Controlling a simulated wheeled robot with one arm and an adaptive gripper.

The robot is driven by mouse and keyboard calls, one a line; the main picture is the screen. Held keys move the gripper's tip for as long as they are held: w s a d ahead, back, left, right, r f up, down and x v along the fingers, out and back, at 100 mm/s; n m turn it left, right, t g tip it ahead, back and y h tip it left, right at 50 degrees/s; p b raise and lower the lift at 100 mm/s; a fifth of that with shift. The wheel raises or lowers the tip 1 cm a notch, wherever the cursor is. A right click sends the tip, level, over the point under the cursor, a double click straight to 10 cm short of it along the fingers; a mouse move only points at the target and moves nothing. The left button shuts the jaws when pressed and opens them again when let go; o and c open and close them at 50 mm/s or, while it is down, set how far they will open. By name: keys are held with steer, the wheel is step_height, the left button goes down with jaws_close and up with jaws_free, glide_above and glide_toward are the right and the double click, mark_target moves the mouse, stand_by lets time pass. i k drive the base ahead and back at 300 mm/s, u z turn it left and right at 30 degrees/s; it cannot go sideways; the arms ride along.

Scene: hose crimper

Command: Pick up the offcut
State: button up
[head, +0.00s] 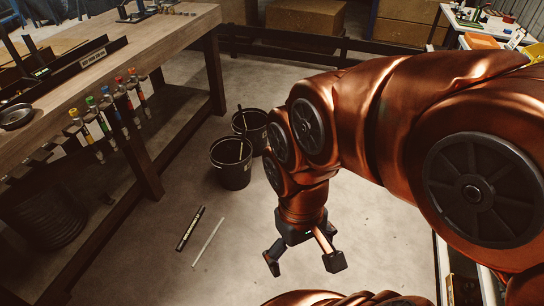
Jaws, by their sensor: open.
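A short black hose piece with pale lettering (190,228), which looks like the offcut, lies on the concrete floor left of centre. A thin pale grey rod (208,242) lies just to its right, roughly parallel and apart from it. My gripper (304,262) points down over the floor to the right of both pieces. Its two dark fingers are spread apart with nothing between them. It touches neither piece. How high it is above the floor is hard to tell.
Two black buckets (232,174) (252,128) with sticks in them stand behind the pieces. A wooden workbench (150,50) runs along the left, its leg (143,165) near the buckets. Coloured tagged tools hang at its edge. The floor around the pieces is clear.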

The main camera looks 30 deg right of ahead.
mark_target(209, 240)
steer(key=z, duration=0.3)
steer(key=k, duration=0.65)
steer(key=u, duration=0.7)
steer(key=i, duration=0.6)
steer(key=u, duration=1.1)
steer(key=i, duration=0.8)
steer(key=z, duration=0.4)
steer(key=i, duration=0.9)
steer(key=z, duration=0.75)
